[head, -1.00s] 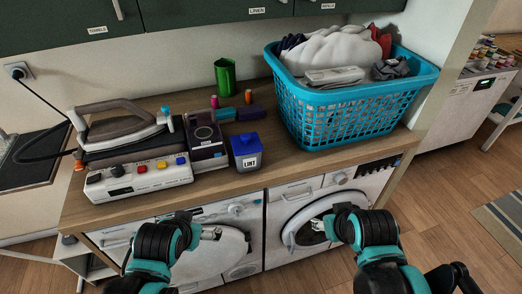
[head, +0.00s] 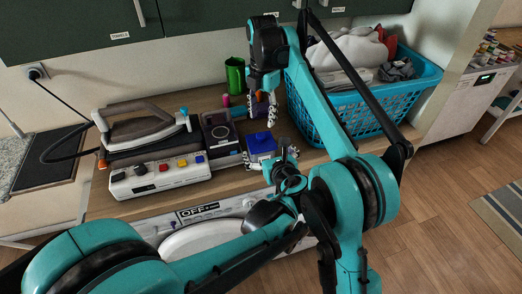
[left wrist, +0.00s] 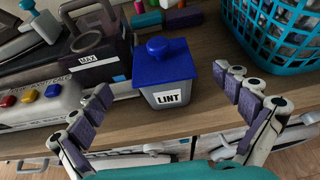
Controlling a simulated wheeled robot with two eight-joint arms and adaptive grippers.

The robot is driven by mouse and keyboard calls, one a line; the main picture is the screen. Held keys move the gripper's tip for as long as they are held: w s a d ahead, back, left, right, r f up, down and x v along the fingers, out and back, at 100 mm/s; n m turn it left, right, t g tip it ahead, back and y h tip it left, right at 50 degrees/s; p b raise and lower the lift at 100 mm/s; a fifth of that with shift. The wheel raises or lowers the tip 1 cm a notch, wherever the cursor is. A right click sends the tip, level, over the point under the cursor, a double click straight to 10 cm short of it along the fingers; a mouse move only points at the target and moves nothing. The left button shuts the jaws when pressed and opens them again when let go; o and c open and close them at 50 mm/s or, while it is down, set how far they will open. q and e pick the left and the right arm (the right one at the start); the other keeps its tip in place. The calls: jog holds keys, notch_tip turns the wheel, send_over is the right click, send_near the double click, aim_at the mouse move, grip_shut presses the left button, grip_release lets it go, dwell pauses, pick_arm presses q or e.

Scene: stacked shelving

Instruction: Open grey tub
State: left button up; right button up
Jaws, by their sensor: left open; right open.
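The grey tub with a blue lid and knob (head: 262,146) stands near the counter's front edge. In the left wrist view its blue lid (left wrist: 160,62) sits on the grey body, which has a LINT label (left wrist: 168,98). My left gripper (head: 268,163) is open at the tub's front, partly hidden by my arm. In the left wrist view its fingers (left wrist: 164,84) stand apart on either side of the tub, with gaps to it. My right gripper (head: 261,116) is open and points down just above and behind the lid. Contact with the lid cannot be told.
A dark MAX-labelled box (left wrist: 88,58) stands close left of the tub. A white button panel (head: 160,176) and an iron (head: 140,128) are farther left. A teal laundry basket (head: 385,108) stands at right. A green cup (head: 234,75) is behind.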

aim_at(262, 143)
pick_arm(q)
jog(key=shift+w+d+f, duration=0.1)
jog(key=shift+w, duration=0.2)
pick_arm(e)
jog(key=shift+a, duration=0.1)
pick_arm(q)
jog(key=x, duration=0.7)
